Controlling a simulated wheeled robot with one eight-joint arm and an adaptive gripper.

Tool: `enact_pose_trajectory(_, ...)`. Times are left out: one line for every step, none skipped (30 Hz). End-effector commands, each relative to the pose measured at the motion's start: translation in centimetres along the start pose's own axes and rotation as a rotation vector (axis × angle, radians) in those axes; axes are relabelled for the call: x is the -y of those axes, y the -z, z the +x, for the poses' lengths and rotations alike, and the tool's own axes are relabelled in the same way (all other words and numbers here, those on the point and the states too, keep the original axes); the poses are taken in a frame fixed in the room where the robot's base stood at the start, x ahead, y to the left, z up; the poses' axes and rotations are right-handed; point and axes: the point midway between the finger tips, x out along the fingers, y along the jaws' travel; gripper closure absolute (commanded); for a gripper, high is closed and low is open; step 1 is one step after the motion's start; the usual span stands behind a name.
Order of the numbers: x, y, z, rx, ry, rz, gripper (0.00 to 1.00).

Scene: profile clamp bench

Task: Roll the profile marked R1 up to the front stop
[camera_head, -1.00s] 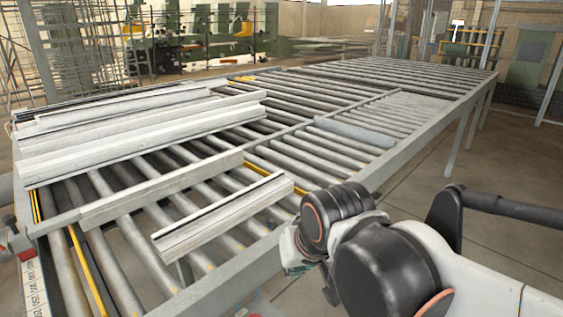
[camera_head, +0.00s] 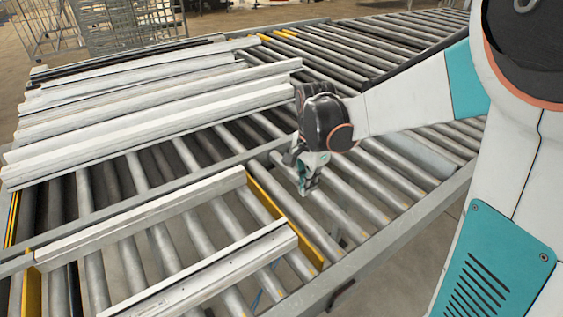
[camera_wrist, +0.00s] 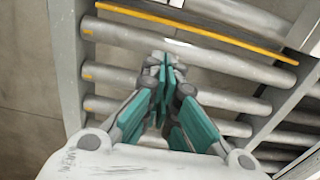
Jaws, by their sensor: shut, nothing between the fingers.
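No R1 marking can be read on any profile, so I cannot tell which one it is. One pale profile (camera_head: 212,272) lies across the near rollers, and another (camera_head: 150,218) lies along the middle rail behind it. Several more profiles (camera_head: 150,112) lie side by side at the upper left. My gripper (camera_head: 307,190) hangs over the rollers, right of both near profiles and touching neither. In the wrist view its teal fingers (camera_wrist: 165,68) are together and empty. I cannot tell for certain which part is the front stop.
A yellow bar (camera_head: 286,222) crosses between the rollers close to my gripper; it also shows in the wrist view (camera_wrist: 200,32). Another yellow strip (camera_head: 32,290) is at the left. A grey side rail (camera_head: 400,228) edges the table. Rollers (camera_head: 375,188) right of my gripper are bare.

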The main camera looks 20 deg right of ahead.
Motion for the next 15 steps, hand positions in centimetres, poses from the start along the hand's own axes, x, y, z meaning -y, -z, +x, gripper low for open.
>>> enact_pose_trajectory(0.1, 0.1, 0.0, 0.002, -0.005, 0.011, 1.00)
enact_pose_trajectory(0.2, 0.1, 0.1, 0.003, -0.008, 0.016, 1.00)
enact_pose_trajectory(0.2, 0.1, 0.3, 0.004, -0.010, 0.020, 1.00)
enact_pose_trajectory(0.2, 0.1, 0.6, 0.004, -0.011, 0.022, 1.00)
enact_pose_trajectory(0.2, 0.1, 0.8, 0.005, -0.011, 0.023, 1.00)
enact_pose_trajectory(0.2, 0.1, 1.2, 0.005, -0.011, 0.023, 1.00)
enact_pose_trajectory(0.2, 0.1, 1.6, 0.004, -0.011, 0.022, 1.00)
enact_pose_trajectory(0.2, 0.1, 2.0, 0.004, -0.010, 0.022, 1.00)
enact_pose_trajectory(0.2, 0.1, 2.7, 0.004, -0.010, 0.022, 1.00)
enact_pose_trajectory(0.2, 0.1, 3.2, 0.004, -0.010, 0.021, 1.00)
enact_pose_trajectory(0.2, 0.1, 3.8, 0.004, -0.010, 0.021, 1.00)
enact_pose_trajectory(0.2, 0.1, 4.6, 0.004, -0.010, 0.021, 1.00)
enact_pose_trajectory(0.2, 0.1, 5.2, 0.004, -0.010, 0.021, 1.00)
enact_pose_trajectory(0.1, 0.1, 5.8, 0.004, -0.010, 0.021, 1.00)
enact_pose_trajectory(0.2, 0.1, 6.6, 0.004, -0.009, 0.020, 1.00)
